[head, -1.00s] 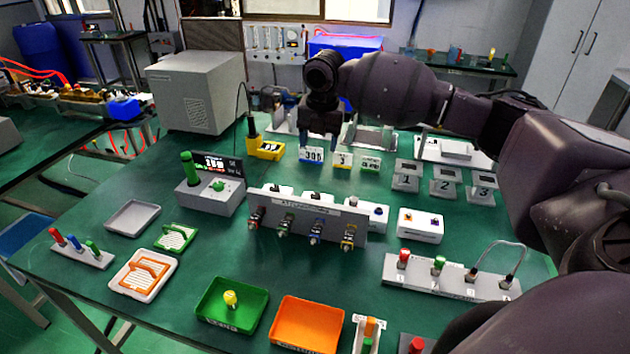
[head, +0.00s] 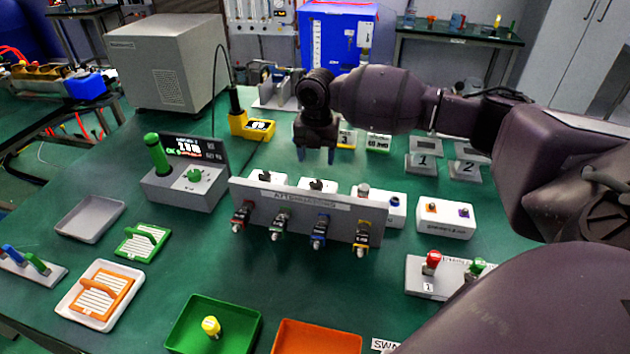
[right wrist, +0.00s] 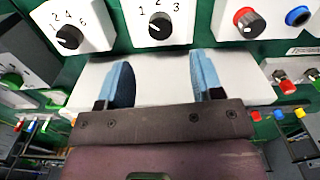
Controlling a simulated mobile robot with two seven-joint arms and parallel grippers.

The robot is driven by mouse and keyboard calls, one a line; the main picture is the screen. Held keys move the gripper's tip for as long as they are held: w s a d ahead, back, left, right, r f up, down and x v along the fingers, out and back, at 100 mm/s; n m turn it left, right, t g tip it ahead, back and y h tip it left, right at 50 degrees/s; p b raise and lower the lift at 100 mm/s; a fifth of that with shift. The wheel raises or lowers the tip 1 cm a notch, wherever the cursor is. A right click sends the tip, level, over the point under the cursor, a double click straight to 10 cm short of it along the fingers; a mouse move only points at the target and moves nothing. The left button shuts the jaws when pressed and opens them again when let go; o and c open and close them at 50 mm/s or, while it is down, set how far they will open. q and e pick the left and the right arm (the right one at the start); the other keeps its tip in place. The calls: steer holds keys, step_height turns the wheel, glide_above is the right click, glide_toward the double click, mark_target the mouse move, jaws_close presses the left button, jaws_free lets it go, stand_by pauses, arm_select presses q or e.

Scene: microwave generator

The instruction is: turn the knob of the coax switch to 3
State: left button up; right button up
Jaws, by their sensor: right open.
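Small white boxes stand behind a grey panel (head: 300,207) in the head view. I cannot read which one is the coax switch. In the right wrist view, one white box (right wrist: 160,12) has a black knob (right wrist: 160,25) with 1, 2 and 3 around it. A second box (right wrist: 88,18) to its left has a black knob (right wrist: 70,37) with 1, 2 and 4 readable. I cannot tell where either knob points. My right gripper (head: 316,153) is open, fingers down, just beyond the boxes in the head view. It also shows in the right wrist view (right wrist: 160,82), nothing between its fingers. My left gripper is out of view.
A white box (head: 446,217) with small knobs stands at the right. Coloured connectors (head: 319,232) stick out of the grey panel. A grey meter with a green handle (head: 190,175) stands at the left. Green (head: 177,339) and orange (head: 318,338) trays lie in front.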

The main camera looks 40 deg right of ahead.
mark_target(316, 183)
step_height(316, 183, down, 9)
steer(key=shift+r+b, duration=0.2)
steer(key=shift+b, duration=0.35)
steer(key=c, duration=0.9)
